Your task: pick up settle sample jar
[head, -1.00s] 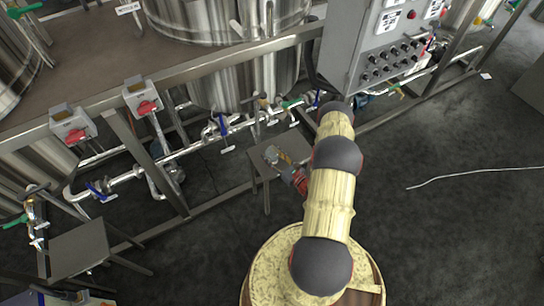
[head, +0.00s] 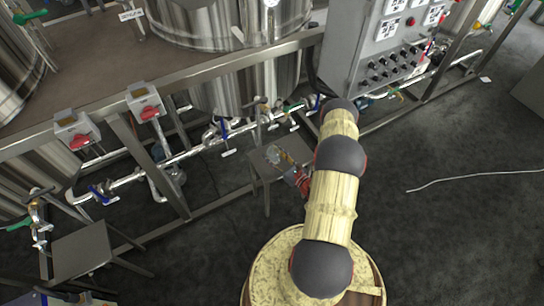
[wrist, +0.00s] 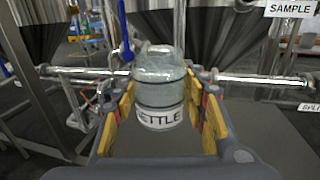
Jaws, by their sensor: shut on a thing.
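The settle sample jar (wrist: 158,88) is a clear, rounded jar with a white label reading "ETTLE" in the wrist view. It stands upright between the yellow pads of my gripper (wrist: 160,112), which is shut on it. In the head view my gripper (head: 279,156) is small, over the small grey stand (head: 262,160) below the pipes. The jar is too small there to make out clearly. Whether its base touches the stand top is hidden by the gripper in the wrist view.
A steel pipe with valves (head: 228,130) runs close behind the stand. A grey control panel (head: 385,50) is at the upper right. A second grey stand (head: 80,250) is at lower left. A white line (head: 470,175) lies on the open dark floor at right.

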